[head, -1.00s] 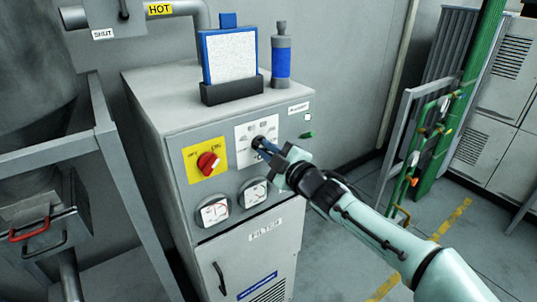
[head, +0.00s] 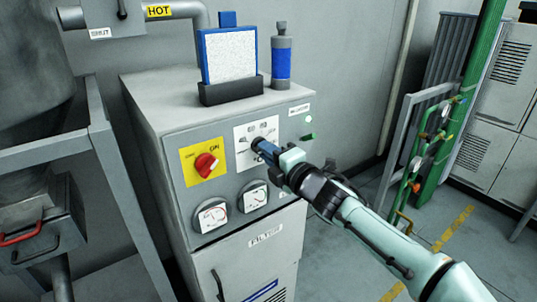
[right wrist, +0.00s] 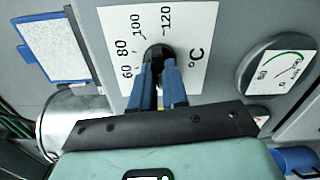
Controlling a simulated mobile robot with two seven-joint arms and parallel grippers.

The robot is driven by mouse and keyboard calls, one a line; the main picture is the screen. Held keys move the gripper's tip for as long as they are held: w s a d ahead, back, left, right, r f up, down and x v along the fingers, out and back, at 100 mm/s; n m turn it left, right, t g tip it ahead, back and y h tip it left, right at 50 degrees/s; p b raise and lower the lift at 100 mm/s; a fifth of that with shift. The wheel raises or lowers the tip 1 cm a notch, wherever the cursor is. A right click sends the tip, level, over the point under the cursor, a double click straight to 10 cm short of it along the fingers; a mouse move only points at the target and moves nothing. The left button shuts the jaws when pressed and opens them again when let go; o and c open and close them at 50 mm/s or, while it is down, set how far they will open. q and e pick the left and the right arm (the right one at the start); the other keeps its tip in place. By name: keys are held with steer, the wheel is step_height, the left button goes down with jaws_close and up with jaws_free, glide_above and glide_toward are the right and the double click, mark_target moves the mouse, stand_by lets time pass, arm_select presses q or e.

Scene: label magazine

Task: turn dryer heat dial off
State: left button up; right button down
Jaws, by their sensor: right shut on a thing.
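The heat dial (head: 258,141) is a dark knob on a white plate (head: 243,157) on the front of the grey dryer cabinet (head: 155,150). In the right wrist view the plate (right wrist: 193,22) carries the marks 60, 80, 100, 120 and °C around the dark dial (right wrist: 158,50). My right gripper (head: 264,147) reaches in from the right, its blue fingers closed on the dial. In the right wrist view the fingers (right wrist: 159,86) cover most of the dial, and its pointer cannot be made out. My left gripper is not in view.
A red switch (head: 206,165) on a yellow plate is left of the dial. Two round gauges (head: 211,215) (head: 254,196) sit below. A blue-framed panel (head: 229,55) and a blue-grey bottle (head: 281,57) stand on top. A green rack (head: 430,150) stands at the right.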

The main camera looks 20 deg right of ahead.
steer(key=shift+n, duration=0.3)
steer(key=c, duration=1.1)
jaws_free()
steer(key=shift+c, duration=0.2)
steer(key=v, duration=1.3)
steer(key=shift+s, duration=0.2)
